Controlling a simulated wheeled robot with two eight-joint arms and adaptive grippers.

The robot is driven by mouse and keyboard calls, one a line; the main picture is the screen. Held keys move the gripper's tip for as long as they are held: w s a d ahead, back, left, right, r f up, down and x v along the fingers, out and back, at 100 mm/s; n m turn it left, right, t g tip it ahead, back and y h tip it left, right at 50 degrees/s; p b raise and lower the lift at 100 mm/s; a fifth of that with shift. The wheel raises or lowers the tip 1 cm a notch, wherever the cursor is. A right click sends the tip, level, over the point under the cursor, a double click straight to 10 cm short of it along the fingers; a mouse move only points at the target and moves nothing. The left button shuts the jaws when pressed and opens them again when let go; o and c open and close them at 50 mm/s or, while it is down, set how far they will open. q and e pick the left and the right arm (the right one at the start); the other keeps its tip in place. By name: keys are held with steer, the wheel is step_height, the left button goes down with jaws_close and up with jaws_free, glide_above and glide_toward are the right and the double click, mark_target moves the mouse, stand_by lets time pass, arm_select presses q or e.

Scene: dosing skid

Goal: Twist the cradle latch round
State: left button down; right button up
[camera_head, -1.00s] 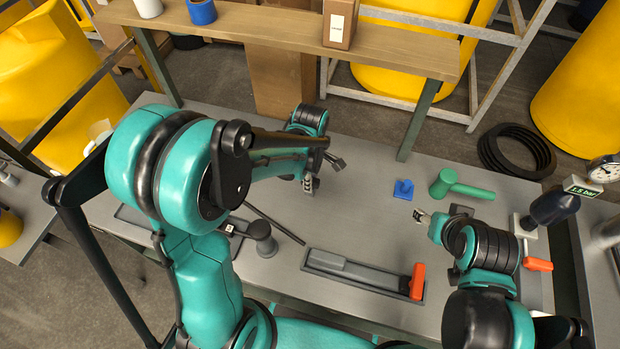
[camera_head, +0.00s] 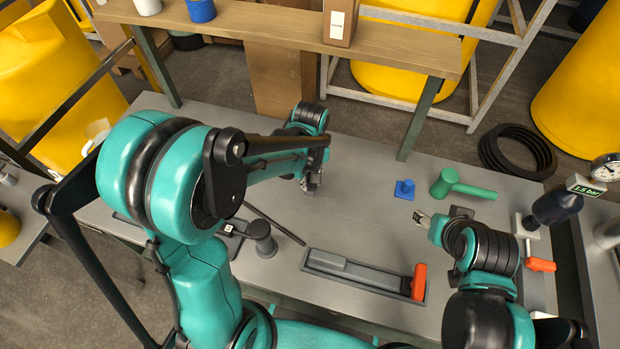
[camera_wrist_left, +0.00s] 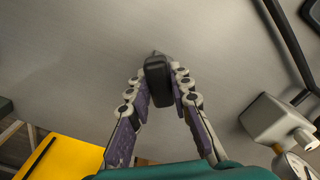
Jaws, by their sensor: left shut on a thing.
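My left gripper (camera_head: 312,186) is low over the middle back of the grey bench, partly hidden by its own wrist in the head view. In the left wrist view its two fingers (camera_wrist_left: 159,90) are shut on a black block-shaped handle (camera_wrist_left: 157,80), apparently the cradle latch. The latch's base and the cradle cannot be made out in the head view. My right gripper (camera_head: 422,218) is at the right of the bench, apart from the latch; its finger gap is too small to read.
A blue fitting (camera_head: 404,189) and a green mallet-like tool (camera_head: 460,186) lie on the bench at right. A grey lever with an orange end (camera_head: 418,281) lies in a front recess. A black rod (camera_head: 275,224) lies left of it. The middle of the bench is clear.

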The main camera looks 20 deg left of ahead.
arm_select(q)
steer(key=c, duration=1)
jaws_free()
steer(key=shift+c, duration=0.2)
